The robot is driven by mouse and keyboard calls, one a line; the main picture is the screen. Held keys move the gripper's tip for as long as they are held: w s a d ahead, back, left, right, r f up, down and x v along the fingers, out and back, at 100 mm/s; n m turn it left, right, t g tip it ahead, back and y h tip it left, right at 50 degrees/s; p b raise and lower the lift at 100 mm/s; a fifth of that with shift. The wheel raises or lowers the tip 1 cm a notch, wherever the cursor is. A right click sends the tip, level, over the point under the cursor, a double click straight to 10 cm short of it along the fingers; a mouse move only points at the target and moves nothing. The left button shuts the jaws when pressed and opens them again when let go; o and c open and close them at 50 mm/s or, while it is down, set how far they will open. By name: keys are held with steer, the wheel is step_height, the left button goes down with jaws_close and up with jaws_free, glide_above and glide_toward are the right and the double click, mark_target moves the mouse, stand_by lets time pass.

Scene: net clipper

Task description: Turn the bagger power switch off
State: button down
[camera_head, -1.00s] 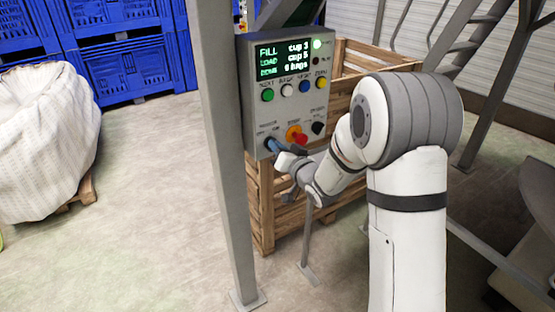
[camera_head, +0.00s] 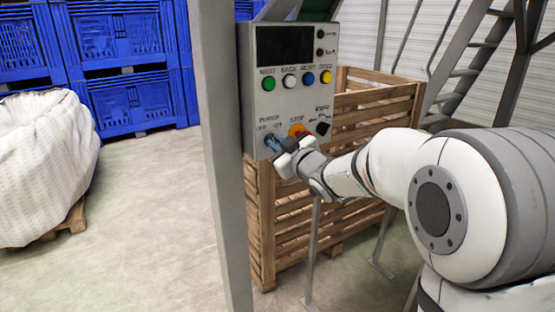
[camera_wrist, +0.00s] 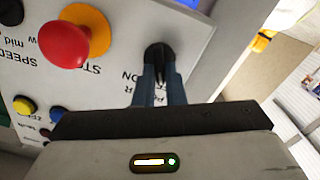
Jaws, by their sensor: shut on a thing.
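The grey control box (camera_head: 257,112) hangs on a post in the head view. Its display (camera_head: 285,41) is dark and the small lamp (camera_head: 320,34) beside it is unlit. The power switch is a round black knob (camera_wrist: 158,50) at the lower left of the box. My gripper (camera_head: 273,143) is at that knob, and its two blue-grey fingers are shut on it in the wrist view (camera_wrist: 159,80). The fingers hide part of the knob, and I cannot read its pointer against the labels.
The red stop button (camera_wrist: 63,45) with its yellow-orange collar (camera_wrist: 100,30) sits close beside the knob. A black speed knob (camera_head: 323,128) is further right. The grey post (camera_head: 217,150) stands just left of the box, and a wooden crate (camera_head: 375,100) is behind it.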

steer(key=shift+s+a+n+b, duration=0.1)
steer(key=shift+n+b, duration=1.75)
steer(key=shift+n, duration=0.05)
steer(key=c, duration=1.5)
jaws_free()
steer(key=v, duration=0.7)
steer(key=shift+s+d, duration=0.25)
steer(key=shift+s, duration=0.1)
